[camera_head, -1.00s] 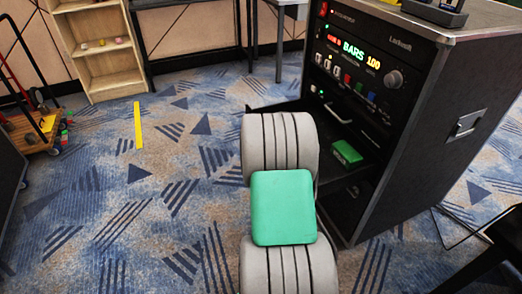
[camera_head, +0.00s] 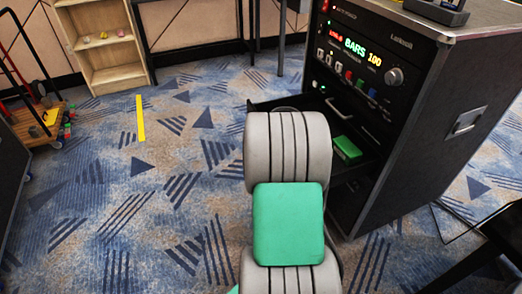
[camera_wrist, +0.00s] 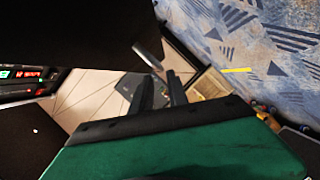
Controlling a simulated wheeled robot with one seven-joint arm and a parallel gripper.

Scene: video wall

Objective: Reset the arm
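My arm, with its grey ribbed joints and green link, rises through the lower middle of the head view in front of the rack. My gripper is hidden in the head view. In the wrist view its two dark fingers (camera_wrist: 159,84) stand a little apart, with a pale gap between them and nothing seen held. Its green body fills the bottom of that view. A black equipment rack (camera_head: 455,140) stands right of the arm, with a lit "BARS 100" display. A green box (camera_head: 346,150) lies in the rack's pulled-out drawer (camera_head: 268,104).
A wooden shelf (camera_head: 112,72) stands at the back left. A cart (camera_head: 22,128) with small items is at the far left. A yellow strip (camera_head: 140,118) lies on the patterned carpet. Floor left of the arm is clear. A dark object covers the wrist view's upper left.

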